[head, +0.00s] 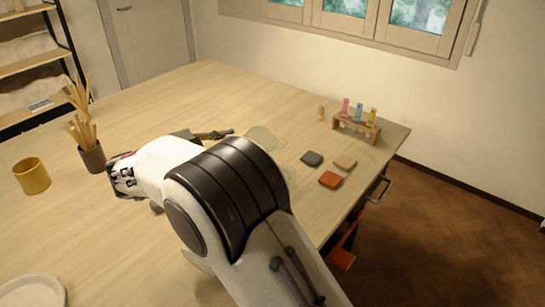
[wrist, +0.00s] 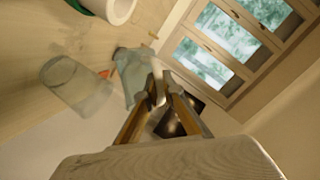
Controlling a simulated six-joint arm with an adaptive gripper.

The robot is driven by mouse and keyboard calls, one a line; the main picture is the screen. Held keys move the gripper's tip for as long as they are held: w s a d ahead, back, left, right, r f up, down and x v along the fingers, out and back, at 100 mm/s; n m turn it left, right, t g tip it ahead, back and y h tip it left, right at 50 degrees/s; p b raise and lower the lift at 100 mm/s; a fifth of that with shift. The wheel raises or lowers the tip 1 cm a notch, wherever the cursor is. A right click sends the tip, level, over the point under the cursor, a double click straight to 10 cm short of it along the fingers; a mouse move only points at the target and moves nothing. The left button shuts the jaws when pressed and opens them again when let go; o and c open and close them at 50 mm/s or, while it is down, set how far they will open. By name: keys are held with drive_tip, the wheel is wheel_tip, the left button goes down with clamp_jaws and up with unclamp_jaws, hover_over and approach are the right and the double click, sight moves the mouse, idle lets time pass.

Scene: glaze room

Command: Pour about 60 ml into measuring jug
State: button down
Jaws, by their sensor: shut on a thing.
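My gripper (wrist: 158,88) is shut in the wrist view. A pale bluish translucent vessel (wrist: 133,72) shows right at its fingertips, tilted in that picture; the fingers hide part of it. A clear, empty-looking glass vessel (wrist: 68,84), perhaps the measuring jug, stands apart on the table to the left of the fingers. I cannot read any scale or liquid level.
A white cylindrical thing (wrist: 118,8) is at the wrist view's top. Grey (head: 312,158), tan (head: 345,162) and orange (head: 330,180) tiles lie right of my arm, near a tube rack (head: 357,127). A yellow mug (head: 32,176) and brown stick pot (head: 92,157) stand left.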

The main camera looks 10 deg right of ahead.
drive_tip(key=shift+w+a+f+n+p, duration=0.15)
drive_tip(key=shift+w+f+n+p, duration=0.2)
drive_tip(key=shift+f+n, duration=0.15)
drive_tip(key=shift+w+a+f+n+g+p, duration=0.45)
drive_tip(key=shift+w+f+n+g, duration=0.15)
drive_tip(key=shift+w, duration=0.15)
drive_tip(key=shift+w+a+r+n+g+p, duration=0.1)
drive_tip(key=shift+w+a+n+g+p, duration=0.35)
drive_tip(key=shift+w+n+g+p, duration=0.3)
drive_tip(key=shift+w+a+n+h, duration=0.15)
drive_tip(key=shift+w+n+h, duration=0.15)
drive_tip(key=shift+w+n, duration=0.15)
drive_tip(key=shift+w+a+n+g+h+p, duration=0.3)
drive_tip(key=shift+w+n+g+p, duration=0.35)
drive_tip(key=shift+p, duration=0.85)
